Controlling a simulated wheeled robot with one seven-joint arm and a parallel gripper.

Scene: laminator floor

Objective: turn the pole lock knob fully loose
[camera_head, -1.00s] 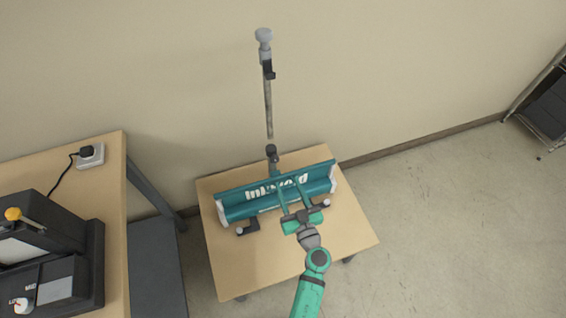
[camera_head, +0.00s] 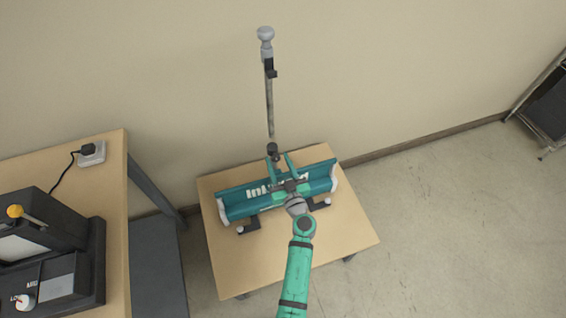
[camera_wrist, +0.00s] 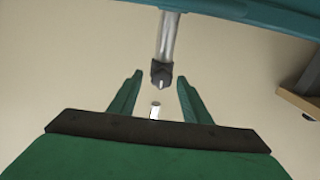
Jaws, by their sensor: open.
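The dark pole lock knob (camera_head: 272,150) sits low on the upright grey pole (camera_head: 268,105), just behind the teal banner base (camera_head: 238,203). In the wrist view the dark knob (camera_wrist: 161,74) shows at the end of a bright tube, with a small pale tip facing me. My gripper (camera_head: 280,162) is open above the base, its fingers pointing toward the knob. In the wrist view the two fingertips (camera_wrist: 160,79) are on either side of the knob in the picture. I see no contact, and the depth between them is unclear. My gripper hides part of the base's lettering.
The base rests on a small wooden table (camera_head: 235,275) against the wall. A dark rack (camera_head: 548,105) is far right. The floor at right is clear.

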